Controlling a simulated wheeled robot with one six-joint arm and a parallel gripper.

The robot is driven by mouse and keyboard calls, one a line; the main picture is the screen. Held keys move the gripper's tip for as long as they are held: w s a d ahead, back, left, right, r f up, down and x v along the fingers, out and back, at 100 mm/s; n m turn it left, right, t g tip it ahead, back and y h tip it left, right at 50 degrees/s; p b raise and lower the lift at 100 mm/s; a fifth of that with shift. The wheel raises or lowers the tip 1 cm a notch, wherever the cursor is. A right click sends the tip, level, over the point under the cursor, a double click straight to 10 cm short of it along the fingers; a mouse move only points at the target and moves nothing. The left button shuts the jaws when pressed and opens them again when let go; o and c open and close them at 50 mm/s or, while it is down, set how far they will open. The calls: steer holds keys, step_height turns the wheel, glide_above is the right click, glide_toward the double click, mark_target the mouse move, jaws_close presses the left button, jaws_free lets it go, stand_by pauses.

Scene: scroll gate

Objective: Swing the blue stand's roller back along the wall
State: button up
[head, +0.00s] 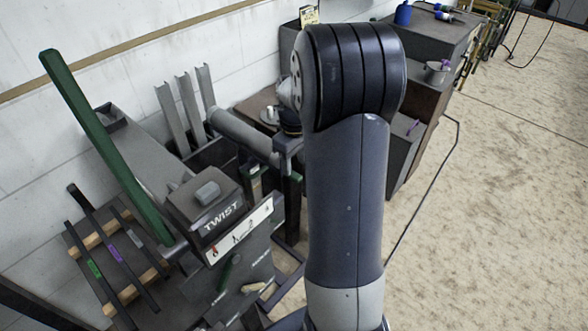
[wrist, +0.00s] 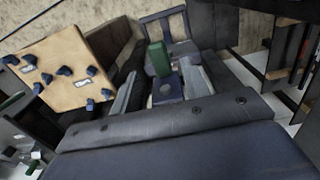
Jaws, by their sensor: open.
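A grey roller (head: 240,132) lies slanted behind the TWIST machine in the head view. Its near end meets a blue-grey stand top (head: 288,146), partly hidden by my arm. I cannot tell whether this is the blue stand of the task. My gripper is hidden behind my arm in the head view. In the wrist view my gripper (wrist: 160,78) is open, its two grey fingers apart. A green block (wrist: 158,57) shows between and beyond the fingers. I cannot tell whether they touch it. A blue piece with a round spot (wrist: 168,89) lies nearer.
The TWIST machine (head: 205,196) stands at left, with a long green lever (head: 105,145) leaning up. A rack of bars (head: 112,245) is beside it. Dark cabinets (head: 428,75) stand behind my arm. The floor at right (head: 500,200) is mostly clear.

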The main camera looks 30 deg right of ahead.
mark_target(294, 174)
steer(key=shift+f, duration=2)
steer(key=shift+c, duration=0.4)
jaws_close()
